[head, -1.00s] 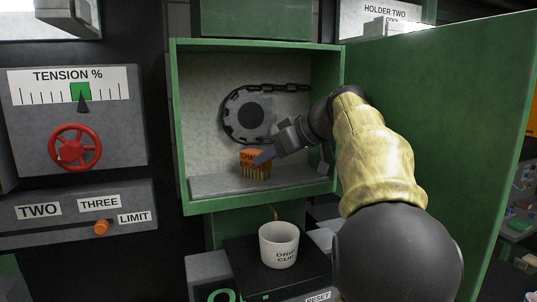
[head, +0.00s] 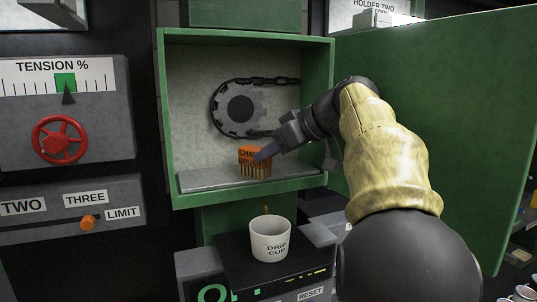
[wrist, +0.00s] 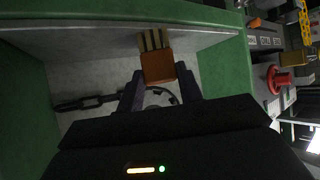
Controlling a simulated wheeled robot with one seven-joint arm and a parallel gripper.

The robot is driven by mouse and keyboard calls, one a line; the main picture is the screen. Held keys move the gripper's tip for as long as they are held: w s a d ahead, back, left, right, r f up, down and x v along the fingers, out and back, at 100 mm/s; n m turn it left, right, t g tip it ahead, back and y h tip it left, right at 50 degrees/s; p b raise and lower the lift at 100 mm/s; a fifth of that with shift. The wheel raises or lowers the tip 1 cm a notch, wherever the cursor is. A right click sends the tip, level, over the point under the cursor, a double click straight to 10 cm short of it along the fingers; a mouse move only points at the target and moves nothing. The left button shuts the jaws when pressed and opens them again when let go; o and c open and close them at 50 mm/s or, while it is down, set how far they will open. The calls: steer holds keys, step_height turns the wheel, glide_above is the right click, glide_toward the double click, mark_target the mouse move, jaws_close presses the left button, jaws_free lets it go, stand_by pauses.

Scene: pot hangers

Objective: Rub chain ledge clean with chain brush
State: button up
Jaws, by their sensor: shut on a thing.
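The chain brush (head: 254,160) is an orange block with tan bristles pointing down. My gripper (head: 266,154) is shut on it inside the open green cabinet. The bristles are at the grey chain ledge (head: 205,181), the slab along the cabinet floor; I cannot tell whether they touch it. In the wrist view the brush (wrist: 157,66) sits between my two fingers, its bristles toward the ledge (wrist: 90,40). A grey sprocket with a dark chain (head: 240,108) is on the cabinet's back wall, partly hidden in the wrist view by my gripper.
The green cabinet door (head: 440,120) stands open at the right, beside my arm. A white drip cup (head: 270,240) stands on a black surface below the cabinet. A tension panel with a red wheel (head: 60,140) and a lever panel (head: 75,203) are at the left.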

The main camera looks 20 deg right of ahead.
steer(key=shift+s+f, duration=0.15)
steer(key=shift+s, duration=0.15)
steer(key=shift+d, duration=0.1)
steer(key=shift+d+p, duration=0.3)
steer(key=shift+d, duration=0.55)
steer(key=shift+w, duration=0.1)
steer(key=shift+w+r+p, duration=0.15)
steer(key=shift+w+p, duration=0.4)
steer(key=shift+w, duration=0.45)
steer(key=shift+w+r+p, duration=0.15)
steer(key=shift+w+p, duration=0.35)
steer(key=shift+w, duration=0.5)
